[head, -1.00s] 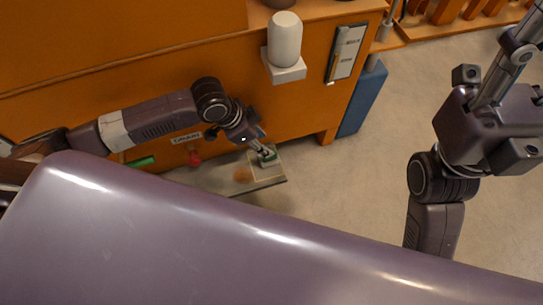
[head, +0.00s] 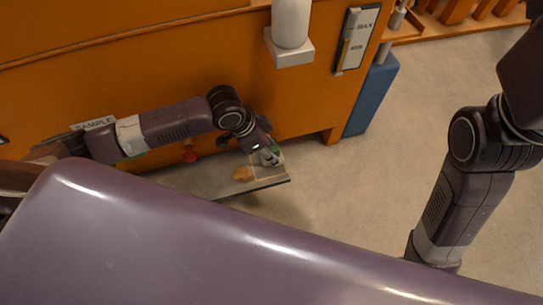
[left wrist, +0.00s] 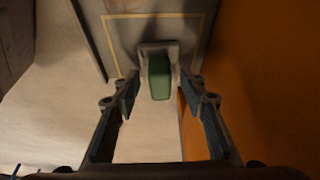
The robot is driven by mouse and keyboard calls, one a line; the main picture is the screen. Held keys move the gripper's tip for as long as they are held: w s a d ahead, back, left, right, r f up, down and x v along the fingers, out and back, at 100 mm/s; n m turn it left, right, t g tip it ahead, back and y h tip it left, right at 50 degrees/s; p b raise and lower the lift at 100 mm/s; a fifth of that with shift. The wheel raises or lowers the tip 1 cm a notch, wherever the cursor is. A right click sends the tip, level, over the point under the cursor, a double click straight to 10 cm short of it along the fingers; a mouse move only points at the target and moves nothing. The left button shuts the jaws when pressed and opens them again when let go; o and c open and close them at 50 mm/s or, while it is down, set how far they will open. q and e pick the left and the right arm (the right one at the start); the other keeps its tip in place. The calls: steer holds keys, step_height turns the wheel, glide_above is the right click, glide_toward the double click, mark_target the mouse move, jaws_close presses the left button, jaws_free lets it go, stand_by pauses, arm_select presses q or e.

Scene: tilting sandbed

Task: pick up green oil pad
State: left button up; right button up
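The green oil pad (left wrist: 159,80) is a small green block with a grey backing. It sits at the yellow-outlined end of a low grey shelf (head: 205,183). In the left wrist view it lies ahead, between the two fingers of my left gripper (left wrist: 160,77), with a gap on each side. In the head view my left gripper (head: 267,154) is down at the shelf's right end and partly hides the pad (head: 277,150). The left gripper is open. My right gripper is out of view; only part of its arm shows at the right.
The orange cabinet (head: 300,105) stands close behind my left arm. A white cylinder on a bracket (head: 290,47) juts from it. A red knob (head: 190,154) and an orange-brown patch (head: 242,173) are left of the gripper. The floor (head: 360,190) to the right is clear.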

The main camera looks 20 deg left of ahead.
arm_select(q)
steer(key=shift+c, duration=0.2)
jaws_close()
steer(key=shift+r+p, duration=0.1)
steer(key=shift+p, duration=0.25)
